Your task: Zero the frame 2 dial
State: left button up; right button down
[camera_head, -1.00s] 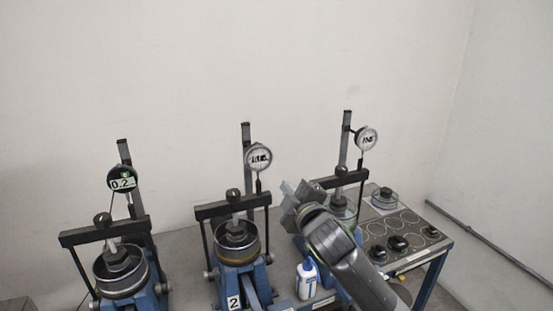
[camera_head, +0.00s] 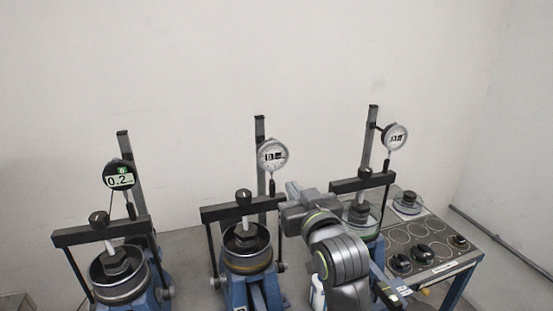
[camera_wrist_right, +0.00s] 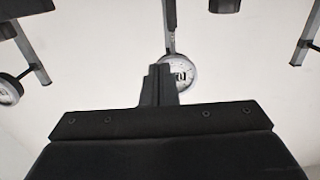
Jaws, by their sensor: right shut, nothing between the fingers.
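The frame 2 dial (camera_head: 272,155) is a round white gauge with a dark block of marks on its face. It is clamped to the grey post of the middle lever frame (camera_head: 247,262). My right gripper (camera_head: 289,191) is shut and empty, below and slightly right of this dial and apart from it in the picture. In the right wrist view the shut fingers (camera_wrist_right: 157,85) point up the picture and overlap the lower left of a white dial (camera_wrist_right: 183,72). I cannot tell the gap in depth. My left gripper is out of view.
The left frame has a dark digital dial (camera_head: 119,175) reading about 0.2. The right frame has another white dial (camera_head: 394,137). Black crossbars (camera_head: 243,208) stand close by. A white bottle (camera_head: 317,292) is mostly behind my arm. Weights sit on a panel (camera_head: 440,262) at right.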

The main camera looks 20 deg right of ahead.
aim_at(273, 156)
jog(key=shift+w, duration=2.85)
jog(key=shift+w, duration=0.1)
jog(key=shift+a+r+p, duration=0.2)
jog(key=shift+r+p, duration=0.1)
jog(key=shift+p, duration=0.25)
